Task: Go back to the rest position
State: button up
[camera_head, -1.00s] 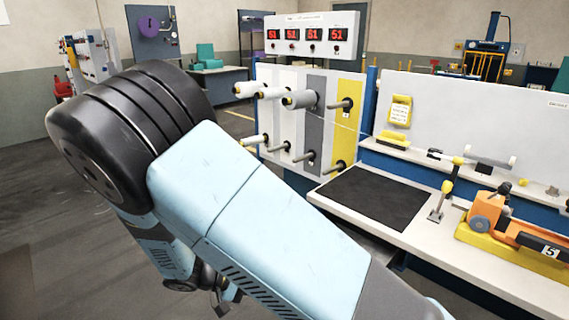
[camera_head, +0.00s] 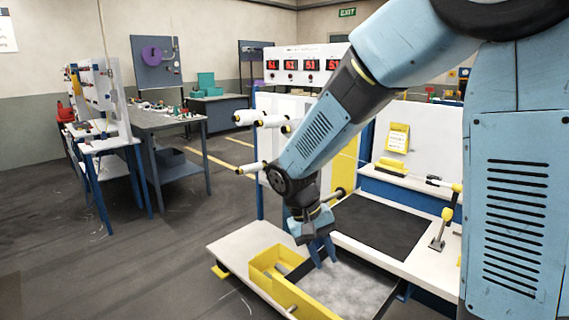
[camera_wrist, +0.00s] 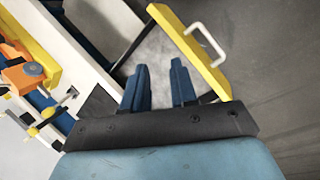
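My gripper (camera_head: 321,250) hangs at the end of my arm, pointing down over the grey-floored tray (camera_head: 350,288) in front of the loom bench. In the wrist view my gripper (camera_wrist: 159,82) has its two blue fingers apart with nothing between them. Below and beyond the fingers lie the grey tray floor and a yellow edge bar (camera_wrist: 190,50) with a white handle (camera_wrist: 205,43). I cannot tell the exact height of the fingertips above the tray. My arm hides part of the loom panel and the right of the bench.
A yellow bin (camera_head: 268,262) sits at the tray's left. The bench has a black mat (camera_head: 375,228), white spools (camera_head: 250,117) on pegs and a clamp stand (camera_head: 443,228). An orange tool (camera_wrist: 22,75) shows in the wrist view. Open floor (camera_head: 190,225) lies left, before a grey table (camera_head: 165,120).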

jog(key=s+d+r+m+t+y, duration=0.1)
jog(key=s+d+r+t+y, duration=0.1)
jog(key=s+d+r, duration=0.3)
jog(key=s+d+r+m+t+y, duration=0.1)
jog(key=s+d+r+t+y, duration=0.1)
jog(key=s+d+r+t, duration=0.3)
jog(key=s+d+r, duration=0.1)
jog(key=d+r, duration=0.3)
jog(key=r, duration=0.2)
jog(key=shift+s+d+r, duration=0.15)
jog(key=shift+s+d, duration=0.1)
jog(key=shift+d, duration=0.15)
